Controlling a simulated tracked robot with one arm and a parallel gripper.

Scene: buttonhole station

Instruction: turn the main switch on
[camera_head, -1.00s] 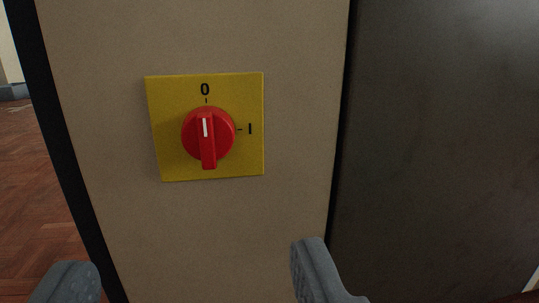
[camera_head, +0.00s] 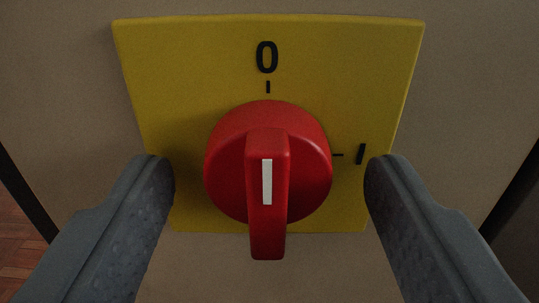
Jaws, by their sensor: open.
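The main switch is a red rotary knob (camera_head: 222,165) with a raised handle bar (camera_head: 267,225) on a yellow plate (camera_head: 180,60). The white line on the bar (camera_head: 267,182) stands upright, in line with the 0 mark at the top. The I mark is at the right of the knob. My gripper (camera_head: 268,170) is open, with one grey finger on the left of the knob and one on the right. There is a visible gap between each finger and the knob. The fingers cover small parts of the plate's lower sides.
The plate sits on a beige cabinet face (camera_head: 60,90). A strip of reddish wood floor (camera_head: 18,245) shows at the lower left. No loose object is near the knob.

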